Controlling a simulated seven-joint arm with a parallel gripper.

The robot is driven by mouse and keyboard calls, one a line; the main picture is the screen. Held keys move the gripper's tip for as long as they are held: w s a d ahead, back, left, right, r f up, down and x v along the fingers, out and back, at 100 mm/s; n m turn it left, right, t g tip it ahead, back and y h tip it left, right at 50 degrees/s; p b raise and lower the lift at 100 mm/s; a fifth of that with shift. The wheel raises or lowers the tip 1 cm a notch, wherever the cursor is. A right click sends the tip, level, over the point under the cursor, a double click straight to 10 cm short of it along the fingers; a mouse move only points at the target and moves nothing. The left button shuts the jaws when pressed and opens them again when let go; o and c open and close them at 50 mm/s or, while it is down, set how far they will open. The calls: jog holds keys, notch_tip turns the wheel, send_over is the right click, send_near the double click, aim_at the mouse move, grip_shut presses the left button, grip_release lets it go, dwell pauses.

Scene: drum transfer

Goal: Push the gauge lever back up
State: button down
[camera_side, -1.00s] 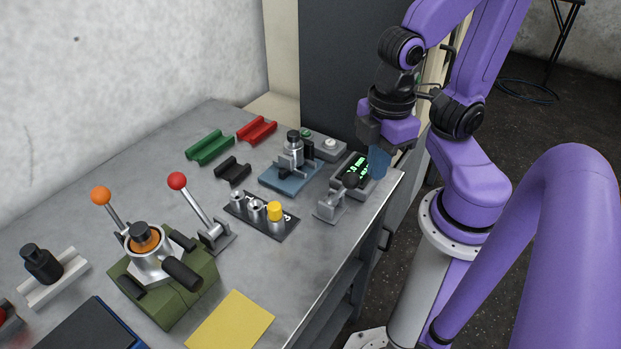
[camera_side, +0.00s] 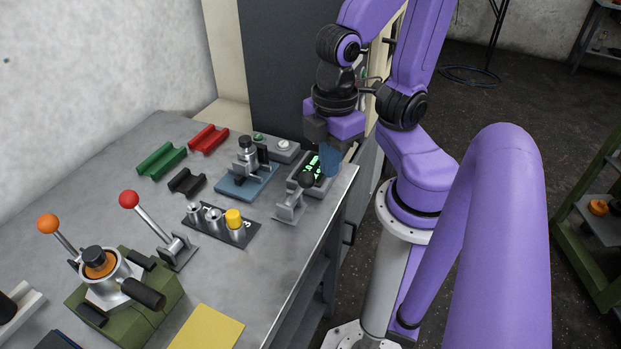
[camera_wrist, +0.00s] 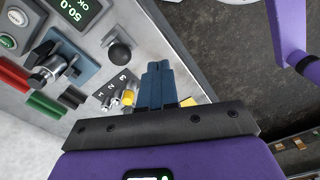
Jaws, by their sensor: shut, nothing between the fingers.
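The gauge (camera_side: 318,166) stands near the table's right edge in the side view, with a lit green display that also shows in the wrist view (camera_wrist: 76,9). Its lever has a black ball knob (camera_side: 306,181) close to a grey metal bracket (camera_side: 288,208). The knob shows in the wrist view (camera_wrist: 120,54), left of my fingers; the lever's exact tilt is hard to tell. My gripper (camera_side: 329,168) has blue fingers, shut and empty, beside the gauge on its right. In the wrist view the shut fingers (camera_wrist: 157,68) appear apart from the knob.
A blue fixture (camera_side: 247,180) and a numbered strip with a yellow cap (camera_side: 233,217) stand left of the gauge. A grey button box (camera_side: 283,149) is behind. A red-ball lever (camera_side: 129,199) and green machine (camera_side: 125,310) stand farther left. The table edge drops off right.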

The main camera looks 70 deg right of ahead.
jog(key=n, duration=0.1)
jog(key=n+t+h, duration=0.6)
jog(key=n+h, duration=1.1)
jog(key=n, duration=0.3)
send_near(298, 190)
jog(key=s+a+f, duration=0.3)
jog(key=s, duration=0.4)
jog(key=n+t, duration=0.1)
jog(key=f+n+t, duration=0.1)
jog(key=n+t+h, duration=0.1)
jog(key=shift+s+d+f+n+t, duration=0.25)
jog(key=shift+s+f+n+t, duration=0.05)
jog(key=shift+s+f, duration=0.1)
jog(key=x, duration=1)
jog(key=shift+d+r, duration=0.15)
jog(key=shift+w+d+r, duration=0.15)
jog(key=shift+w+r, duration=0.15)
jog(key=shift+w, duration=0.3)
jog(key=shift+w+d+r, duration=0.15)
jog(key=shift+w+r, duration=0.1)
jog(key=shift+w, duration=0.3)
jog(key=shift+w+d+r, duration=0.15)
jog(key=shift+w+r, duration=0.05)
jog(key=shift+w, duration=0.3)
